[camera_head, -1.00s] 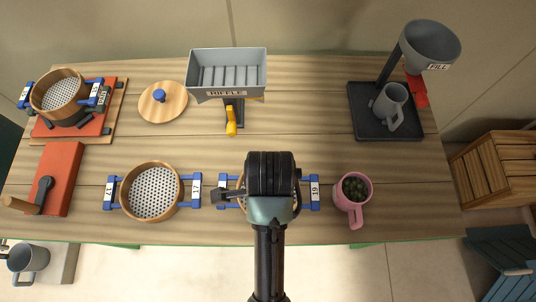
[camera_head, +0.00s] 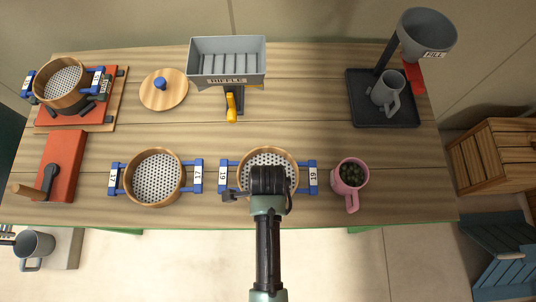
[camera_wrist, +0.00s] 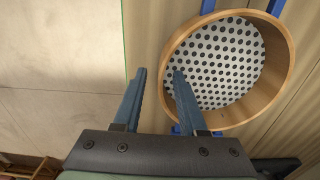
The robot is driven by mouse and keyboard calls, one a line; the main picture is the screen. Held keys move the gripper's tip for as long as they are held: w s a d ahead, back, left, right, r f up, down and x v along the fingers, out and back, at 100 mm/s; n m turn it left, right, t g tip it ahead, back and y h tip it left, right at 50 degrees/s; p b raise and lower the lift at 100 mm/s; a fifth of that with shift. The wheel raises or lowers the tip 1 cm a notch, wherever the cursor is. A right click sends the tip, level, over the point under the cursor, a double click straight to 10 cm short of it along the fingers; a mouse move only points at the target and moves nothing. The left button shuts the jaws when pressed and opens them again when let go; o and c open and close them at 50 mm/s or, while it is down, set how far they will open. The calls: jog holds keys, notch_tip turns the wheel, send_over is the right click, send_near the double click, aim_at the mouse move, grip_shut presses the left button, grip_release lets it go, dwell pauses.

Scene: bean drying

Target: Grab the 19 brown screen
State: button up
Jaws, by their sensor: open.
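The 19 brown screen (camera_head: 262,158) lies on the table right of centre, a round wooden ring with a white perforated mesh. A blue handle labelled 19 is on its left side (camera_head: 224,177) and another on its right (camera_head: 309,177). My gripper (camera_head: 268,181) is over the screen's front part and hides it; its fingertips do not show in the head view. In the wrist view the screen (camera_wrist: 225,62) is at right, with blue handles partly in view above and below. My gripper (camera_wrist: 160,73) is open and empty, its right finger overlapping the rim.
A similar screen labelled 17 (camera_head: 154,178) lies to the left. A pink mug (camera_head: 348,178) with dark contents stands close to the right handle.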

jog(key=shift+f, duration=0.85)
grip_shut()
jog(key=shift+w, duration=0.1)
dwell(0.7)
